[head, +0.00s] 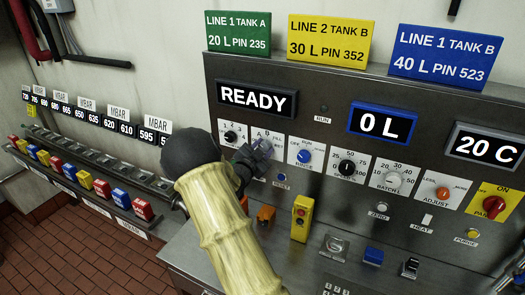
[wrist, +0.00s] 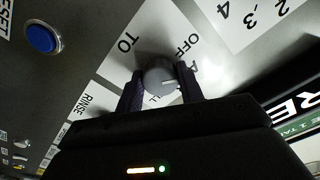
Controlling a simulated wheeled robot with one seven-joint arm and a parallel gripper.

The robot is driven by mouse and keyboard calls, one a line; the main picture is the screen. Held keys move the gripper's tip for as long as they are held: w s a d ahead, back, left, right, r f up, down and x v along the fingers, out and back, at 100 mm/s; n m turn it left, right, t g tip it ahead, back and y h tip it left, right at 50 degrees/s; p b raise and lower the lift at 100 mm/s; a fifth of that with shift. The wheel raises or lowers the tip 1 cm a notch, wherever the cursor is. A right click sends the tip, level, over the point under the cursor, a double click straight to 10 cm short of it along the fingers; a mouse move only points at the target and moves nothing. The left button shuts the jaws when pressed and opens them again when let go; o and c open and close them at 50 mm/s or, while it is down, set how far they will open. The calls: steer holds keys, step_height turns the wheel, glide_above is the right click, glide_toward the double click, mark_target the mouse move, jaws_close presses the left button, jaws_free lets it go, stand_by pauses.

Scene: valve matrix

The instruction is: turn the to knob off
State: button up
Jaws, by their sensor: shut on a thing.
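The TO knob is a grey round knob (wrist: 160,77) on a white label plate marked TO, OFF and A, with part of the lettering hidden. In the wrist view my gripper (wrist: 160,88) has one dark finger on each side of the knob and is shut on it. The knob's white pointer line points to the right in that view, below the word OFF. In the head view the knob (head: 262,146) shows at the end of my arm, on a plate with A, B and FILL. My gripper (head: 248,160) partly covers that plate, including its lower lettering.
A numbered dial (head: 230,135) is left of the knob and the RINSE knob (head: 304,156) is right of it. A blue RESET button (head: 282,178) lies below. The READY display (head: 256,97) is above. A yellow box (head: 302,218) stands lower right of my gripper.

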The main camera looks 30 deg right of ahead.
steer(key=n, duration=0.3)
steer(key=shift+n, duration=2)
steer(key=o, duration=1)
steer(key=shift+s, duration=0.1)
steer(key=b+v, duration=0.4)
steer(key=v, duration=1.3)
steer(key=shift+s, duration=0.15)
steer(key=shift+a, duration=0.15)
